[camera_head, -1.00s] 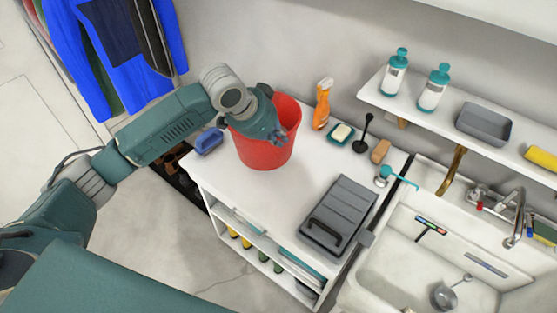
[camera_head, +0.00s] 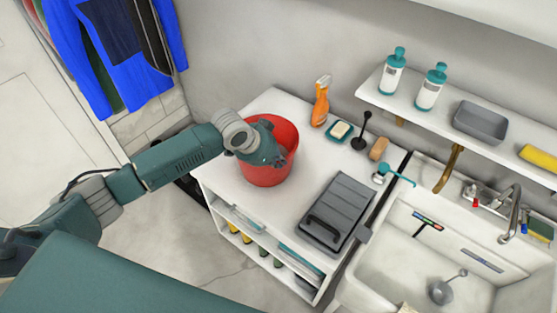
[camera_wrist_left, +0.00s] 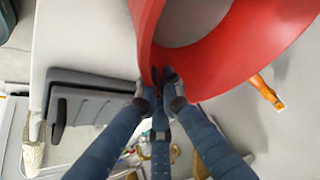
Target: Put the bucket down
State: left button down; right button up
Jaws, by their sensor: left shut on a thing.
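The red bucket (camera_head: 268,174) is upright at the left part of the white cabinet top (camera_head: 305,182) and seems to rest on it, though the exact contact under its base cannot be made out. In the left wrist view my gripper's fingers (camera_wrist_left: 162,78) pinch the red bucket wall (camera_wrist_left: 222,62). The inside of the bucket is partly hidden by my gripper. My right gripper is not in view.
An orange spray bottle (camera_head: 320,102), a soap dish (camera_head: 339,131) and a brown brush (camera_head: 379,148) stand behind and right of the bucket. A grey case (camera_head: 338,212) lies to its right. A sink (camera_head: 425,265) adjoins. Cabinet top between bucket and case is clear.

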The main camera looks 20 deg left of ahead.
pick_arm(q)
jog(key=shift+f, duration=0.1)
jog(key=c, duration=1.9)
grip_release()
jog(key=shift+c, duration=0.2)
jog(key=b+v, duration=0.1)
jog(key=v, duration=1.1)
